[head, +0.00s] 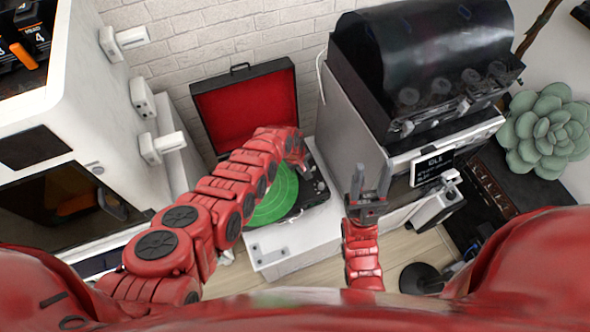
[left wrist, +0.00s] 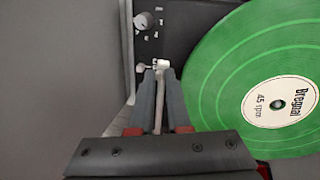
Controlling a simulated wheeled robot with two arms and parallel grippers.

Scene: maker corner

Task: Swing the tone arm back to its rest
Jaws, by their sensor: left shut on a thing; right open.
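The record player's open lid (head: 243,112) has a red lining. A green record (head: 272,203) lies on its black deck (head: 316,188); it shows large in the left wrist view (left wrist: 222,95), with a cream label. My left gripper (left wrist: 160,85) is shut on the thin, pale tone arm (left wrist: 158,115), beside the record's edge. The white end of the tone arm shows just past the fingertips; its lower part is hidden by the gripper. In the head view my left arm covers the tone arm and part of the record. My right gripper (head: 370,182) is open and empty, right of the player.
The player stands on a white cabinet (head: 290,258) against a white brick wall (head: 240,35). A machine with a dark hood (head: 420,65) stands close on the right, with a small screen (head: 432,167). A white cabinet unit (head: 95,110) stands on the left. A succulent (head: 545,130) is at the far right.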

